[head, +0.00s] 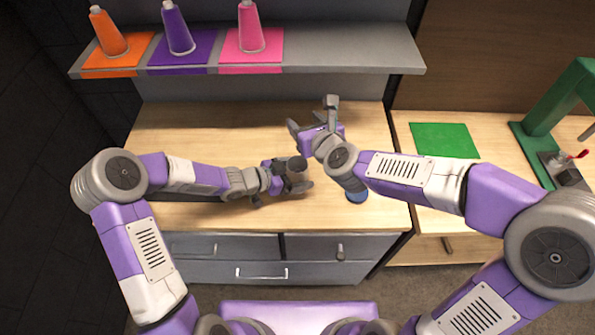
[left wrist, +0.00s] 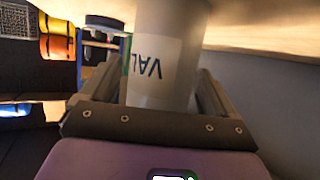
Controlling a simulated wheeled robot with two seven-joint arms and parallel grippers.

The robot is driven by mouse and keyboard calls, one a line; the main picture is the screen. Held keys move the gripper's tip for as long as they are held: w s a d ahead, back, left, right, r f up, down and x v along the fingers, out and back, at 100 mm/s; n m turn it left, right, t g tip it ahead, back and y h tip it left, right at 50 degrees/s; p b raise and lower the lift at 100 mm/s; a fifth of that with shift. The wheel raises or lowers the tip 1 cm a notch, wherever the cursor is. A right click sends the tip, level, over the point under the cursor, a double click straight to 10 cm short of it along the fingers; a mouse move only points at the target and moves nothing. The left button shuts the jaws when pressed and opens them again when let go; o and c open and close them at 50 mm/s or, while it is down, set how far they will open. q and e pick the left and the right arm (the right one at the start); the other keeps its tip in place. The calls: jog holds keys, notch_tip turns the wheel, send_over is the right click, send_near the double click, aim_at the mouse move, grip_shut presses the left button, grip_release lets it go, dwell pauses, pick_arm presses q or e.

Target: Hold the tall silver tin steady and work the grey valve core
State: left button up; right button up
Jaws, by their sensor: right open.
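The pale silver tin (left wrist: 165,95) stands between the fingers of my left gripper (left wrist: 160,100) in the left wrist view, with a white label whose blue letters start "VAL" and read upside down. The fingers lie close along both sides and appear closed on it. In the head view my left gripper (head: 303,176) is low over the bench, with a dark round top at its fingers; the tin is mostly hidden there. My right gripper (head: 312,113) is open and empty, beyond and slightly right of the left one. I cannot make out the grey valve core.
The wooden bench (head: 190,130) is largely clear at left. A blue round thing (head: 357,196) shows below my right wrist. Orange, purple and pink cones (head: 251,28) stand on a shelf at the back. At right are a green mat (head: 444,140) and green stand (head: 548,118).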

pick_arm(q)
jog(key=shift+o, duration=0.2)
jog(key=shift+a, duration=0.1)
jog(key=v, duration=1.2)
